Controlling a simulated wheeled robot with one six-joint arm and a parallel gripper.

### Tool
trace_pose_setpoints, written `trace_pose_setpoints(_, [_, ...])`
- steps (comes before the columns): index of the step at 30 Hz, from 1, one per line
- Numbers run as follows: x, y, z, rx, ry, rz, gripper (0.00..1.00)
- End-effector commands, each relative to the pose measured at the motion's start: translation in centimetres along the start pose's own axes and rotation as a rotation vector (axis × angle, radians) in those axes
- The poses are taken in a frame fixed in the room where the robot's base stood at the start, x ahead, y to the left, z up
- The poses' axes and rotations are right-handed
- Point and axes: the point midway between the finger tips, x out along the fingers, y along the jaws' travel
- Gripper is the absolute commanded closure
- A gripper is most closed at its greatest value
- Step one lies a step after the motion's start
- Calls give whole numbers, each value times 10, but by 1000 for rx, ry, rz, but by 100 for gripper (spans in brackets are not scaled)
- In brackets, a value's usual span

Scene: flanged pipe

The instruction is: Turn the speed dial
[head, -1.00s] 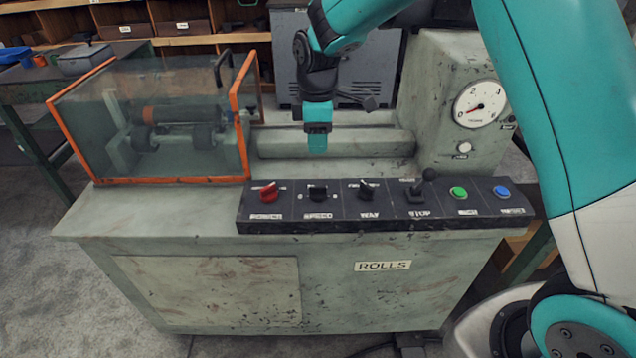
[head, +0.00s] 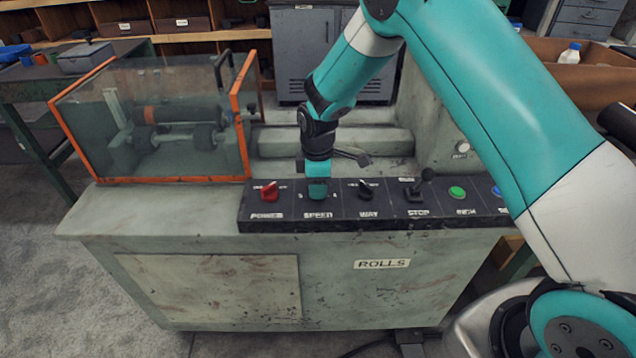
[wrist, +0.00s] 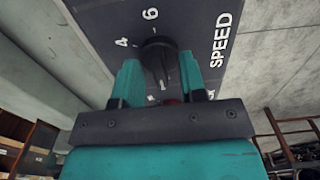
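The speed dial (wrist: 158,58) is a black knob on the dark control panel, with the word SPEED and the numbers 4 and 6 beside it in the wrist view. My gripper (wrist: 162,78) has one teal finger on each side of the knob. The fingers look open, with the raised ridge of the knob between them; whether they touch its sides is hard to tell. In the head view my gripper (head: 317,190) is down over the SPEED spot and hides the dial.
The panel (head: 340,213) also carries a red POWER knob (head: 269,191), a black WAY knob (head: 366,189), a STOP lever (head: 417,188) and a green button (head: 457,193). An orange-framed clear guard (head: 180,120) stands at the left.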

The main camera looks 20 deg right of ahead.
Motion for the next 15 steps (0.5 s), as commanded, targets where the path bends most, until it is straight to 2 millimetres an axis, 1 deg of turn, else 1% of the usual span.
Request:
trace_pose_setpoints(1, [0,0,0,0,0,0,66])
trace_pose_setpoints(2, [0,0,0,0,0,0,73])
trace_pose_setpoints(3, [0,0,0,0,0,0,82])
trace_pose_setpoints(5, [0,0,0,0,0,0,96])
trace_pose_setpoints(6, [0,0,0,0,0,0,100])
trace_pose_setpoints(15, [0,0,0,20,0,0,100])
